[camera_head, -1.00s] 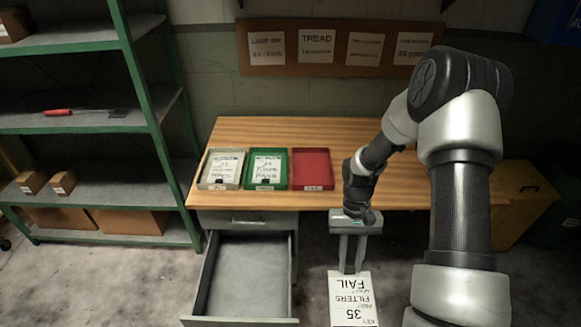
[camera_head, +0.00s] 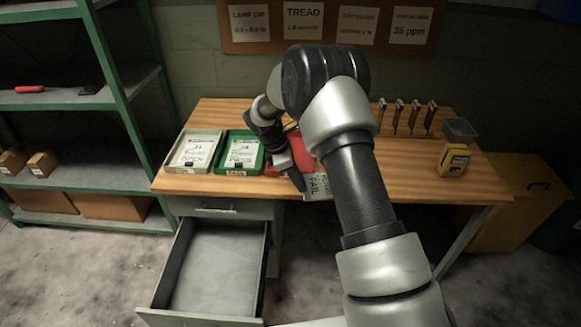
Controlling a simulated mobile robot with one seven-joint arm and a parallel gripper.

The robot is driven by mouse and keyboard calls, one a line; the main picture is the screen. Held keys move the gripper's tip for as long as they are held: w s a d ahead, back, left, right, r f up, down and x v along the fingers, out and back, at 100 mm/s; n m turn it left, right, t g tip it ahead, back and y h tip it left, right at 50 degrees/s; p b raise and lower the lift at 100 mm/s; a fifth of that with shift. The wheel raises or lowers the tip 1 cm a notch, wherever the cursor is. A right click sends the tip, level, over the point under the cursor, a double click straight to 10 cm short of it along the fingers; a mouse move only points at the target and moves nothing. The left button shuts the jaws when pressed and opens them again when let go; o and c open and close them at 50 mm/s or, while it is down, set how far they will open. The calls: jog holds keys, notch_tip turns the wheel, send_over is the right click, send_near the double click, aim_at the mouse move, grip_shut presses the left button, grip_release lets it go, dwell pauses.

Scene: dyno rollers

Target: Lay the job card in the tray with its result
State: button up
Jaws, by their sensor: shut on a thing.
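The white job card (camera_head: 317,187) shows the word FAIL and sticks out beside my arm at the front edge of the desk. My gripper (camera_head: 297,178) is shut on the card, just in front of the red tray (camera_head: 275,174); my arm hides the fingertips and most of the card. The red tray is partly hidden behind my wrist. The green tray (camera_head: 259,163) holds a card and carries a label on its front. The grey-white tray (camera_head: 174,164) to its left also holds a card. I cannot tell whether the held card touches the red tray.
A drawer (camera_head: 216,277) stands open below the desk (camera_head: 391,171). A yellow device (camera_head: 453,160), a small grey bin (camera_head: 460,130) and several upright metal pieces (camera_head: 398,116) stand on the right. Notes hang on a board (camera_head: 328,47). Green shelving (camera_head: 110,91) is on the left.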

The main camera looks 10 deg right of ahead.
jog(key=w+r+n+t+y+b, duration=0.35)
jog(key=w+n+b, duration=0.35)
jog(key=w+n, duration=0.85)
jog(key=shift+n+t, duration=0.25)
jog(key=shift+t, duration=0.3)
jog(key=f, duration=0.3)
jog(key=f+b, duration=0.1)
jog(key=f, duration=0.2)
jog(key=f+b, duration=0.1)
jog(key=f, duration=0.3)
jog(key=shift+s+a, duration=0.25)
jog(key=shift+s, duration=0.15)
jog(key=o, duration=1)
jog(key=shift+o, duration=0.2)
jog(key=shift+r, duration=0.1)
